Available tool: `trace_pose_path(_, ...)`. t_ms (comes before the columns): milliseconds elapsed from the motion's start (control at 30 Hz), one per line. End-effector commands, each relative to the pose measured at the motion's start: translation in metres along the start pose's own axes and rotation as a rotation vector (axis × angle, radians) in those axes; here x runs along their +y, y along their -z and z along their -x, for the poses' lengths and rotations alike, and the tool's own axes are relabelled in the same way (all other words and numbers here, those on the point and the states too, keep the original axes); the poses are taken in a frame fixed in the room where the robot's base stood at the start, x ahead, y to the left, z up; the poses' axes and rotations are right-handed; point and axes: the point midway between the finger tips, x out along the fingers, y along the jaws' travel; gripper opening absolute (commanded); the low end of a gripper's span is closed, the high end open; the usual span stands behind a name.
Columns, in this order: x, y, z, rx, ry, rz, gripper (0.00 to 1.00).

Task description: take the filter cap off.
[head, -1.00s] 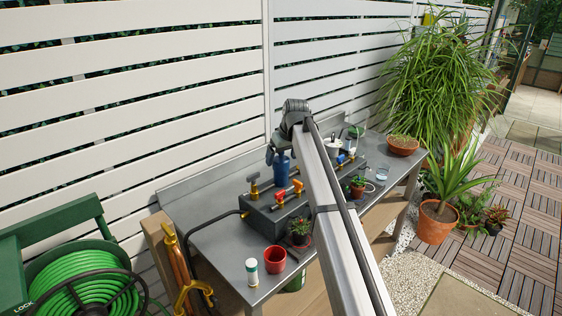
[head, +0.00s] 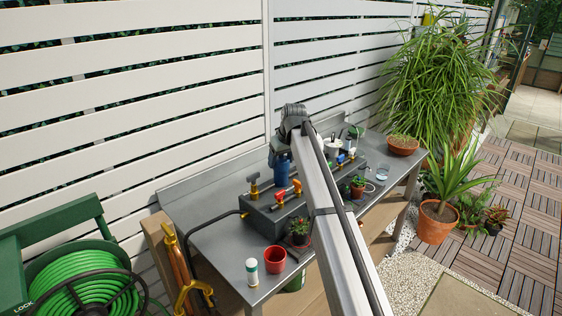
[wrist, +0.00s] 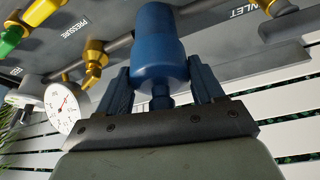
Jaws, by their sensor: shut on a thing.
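The blue filter (wrist: 158,40) shows large in the wrist view, a smooth rounded cylinder with a narrower blue stem at the end nearer my gripper (wrist: 160,82). The two dark blue fingers stand on either side of that narrower end and are shut on it; I take this part to be the filter cap. The exact contact is partly hidden by the fingers. In the head view the blue filter (head: 282,168) stands at the back of the dark manifold box, with my gripper (head: 279,148) directly over its top.
Brass valves with red handles (head: 280,195) and a yellow-brass fitting (wrist: 94,60) sit close to the filter. A white dial gauge (wrist: 62,108) is at left in the wrist view. A red cup (head: 275,260) and white bottle (head: 252,272) stand at the bench's front left.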

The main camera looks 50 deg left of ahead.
Motion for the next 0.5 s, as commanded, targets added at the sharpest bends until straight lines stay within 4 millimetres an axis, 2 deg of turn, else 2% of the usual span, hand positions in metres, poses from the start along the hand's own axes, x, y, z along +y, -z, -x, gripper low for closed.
trace_pose_path(267,0.000,0.002,0.004,0.001,0.000,0.000,0.37)
trace_pose_path(367,0.000,0.007,0.014,0.002,0.000,0.000,0.37)
trace_pose_path(500,0.001,0.017,0.036,0.002,-0.001,0.000,0.37)
